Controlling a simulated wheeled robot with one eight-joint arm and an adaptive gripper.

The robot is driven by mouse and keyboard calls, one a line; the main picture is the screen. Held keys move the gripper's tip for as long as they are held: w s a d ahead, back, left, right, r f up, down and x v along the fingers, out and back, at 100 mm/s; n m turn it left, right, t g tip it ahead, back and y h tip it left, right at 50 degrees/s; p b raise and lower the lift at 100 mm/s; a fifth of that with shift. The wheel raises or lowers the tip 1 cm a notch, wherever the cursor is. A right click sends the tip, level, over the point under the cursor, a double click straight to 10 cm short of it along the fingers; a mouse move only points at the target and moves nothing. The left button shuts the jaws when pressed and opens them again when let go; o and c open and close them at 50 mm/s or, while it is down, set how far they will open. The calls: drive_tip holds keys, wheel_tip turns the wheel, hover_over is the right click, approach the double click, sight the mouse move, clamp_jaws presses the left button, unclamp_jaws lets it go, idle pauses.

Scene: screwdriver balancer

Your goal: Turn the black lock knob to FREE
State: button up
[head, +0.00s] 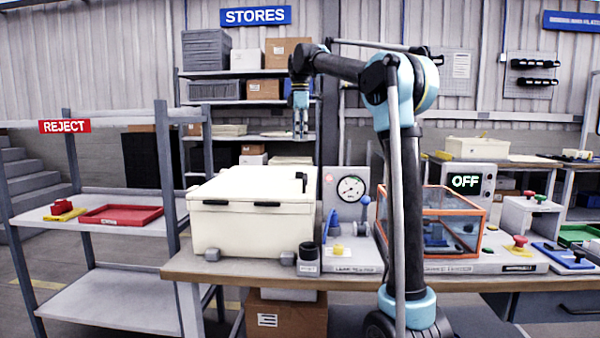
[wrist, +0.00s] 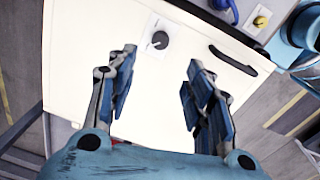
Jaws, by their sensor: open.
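In the wrist view a round black knob (wrist: 160,40) stands on a small pale plate on the cream case lid (wrist: 75,55). Its marking is too small to read, so I cannot tell its setting. A black handle (wrist: 232,60) lies to its right. In the head view the cream case (head: 235,225) sits on the workbench, and another black knob (head: 308,251) stands on a small grey labelled block at its right front. My gripper (head: 300,128) hangs above the case, pointing down. In the wrist view its spread fingers (wrist: 158,90) are empty, with the lid knob ahead, between their lines.
A grey dial unit (head: 350,190) with a blue lever stands right of the case. An orange-framed clear box (head: 455,215) and a display reading OFF (head: 466,181) are further right. A REJECT rack (head: 100,215) with a red tray stands left. Space above the case is free.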

sight(300, 172)
drive_tip(key=f, duration=1.3)
drive_tip(key=shift+w+a+f, duration=0.15)
drive_tip(key=shift+w+f, duration=0.15)
drive_tip(key=shift+f, duration=0.1)
drive_tip(key=c, duration=1.1)
